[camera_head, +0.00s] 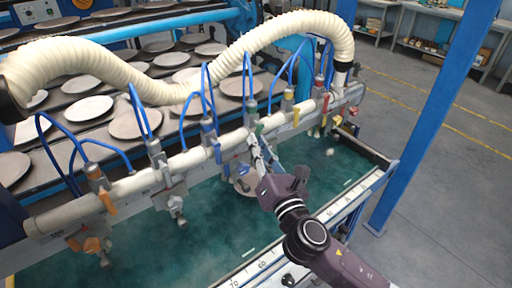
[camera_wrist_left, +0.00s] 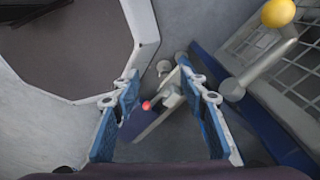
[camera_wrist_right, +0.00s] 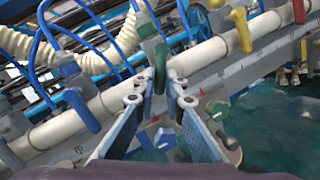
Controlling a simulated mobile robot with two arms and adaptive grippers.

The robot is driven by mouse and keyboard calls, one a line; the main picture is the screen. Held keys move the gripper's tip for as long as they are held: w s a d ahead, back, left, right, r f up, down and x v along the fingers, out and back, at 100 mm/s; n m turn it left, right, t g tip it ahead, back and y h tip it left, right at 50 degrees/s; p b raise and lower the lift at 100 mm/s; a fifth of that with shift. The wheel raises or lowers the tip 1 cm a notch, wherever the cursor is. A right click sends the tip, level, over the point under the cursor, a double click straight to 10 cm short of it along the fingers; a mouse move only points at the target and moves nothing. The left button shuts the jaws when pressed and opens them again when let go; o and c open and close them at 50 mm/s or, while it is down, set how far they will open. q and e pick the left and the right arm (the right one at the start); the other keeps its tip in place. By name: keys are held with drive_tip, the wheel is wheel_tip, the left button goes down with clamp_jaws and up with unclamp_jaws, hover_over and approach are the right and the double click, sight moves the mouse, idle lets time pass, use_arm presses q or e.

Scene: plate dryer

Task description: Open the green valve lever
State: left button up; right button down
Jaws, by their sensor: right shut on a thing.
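The green valve lever (camera_head: 259,129) is on a valve of the pale pipe in the head view. In the right wrist view the lever (camera_wrist_right: 160,68) hangs down between my right fingertips. My right gripper (camera_head: 258,150) reaches up to it from the lower right, and its fingers (camera_wrist_right: 158,92) are shut on the lever. The lower valve parts are partly hidden by the fingers. My left gripper (camera_wrist_left: 160,88) shows only in the left wrist view, with its fingers wide apart and nothing between them.
Blue hoses (camera_head: 208,88) and a thick cream hose (camera_head: 290,24) arch above the pipe. A blue post (camera_head: 432,110) stands at right.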

drive_tip(key=shift+w+d+f+n+y+b, duration=0.1)
drive_tip(key=shift+w+d+n+y+b, duration=0.25)
drive_tip(key=shift+n, duration=0.75)
drive_tip(key=shift+d+f+n+y+b, duration=0.15)
drive_tip(key=shift+n+y+b, duration=0.4)
drive_tip(key=shift+n, duration=0.55)
drive_tip(key=shift+w+d+f+n+y+b, duration=0.1)
drive_tip(key=shift+w+d+n+y+b, duration=0.3)
drive_tip(key=shift+n, duration=0.7)
drive_tip(key=shift+s+a, duration=0.1)
drive_tip(key=shift+s, duration=0.05)
drive_tip(key=c, duration=2)
unclamp_jaws()
drive_tip(key=v, duration=1.2)
drive_tip(key=shift+a+f, duration=0.1)
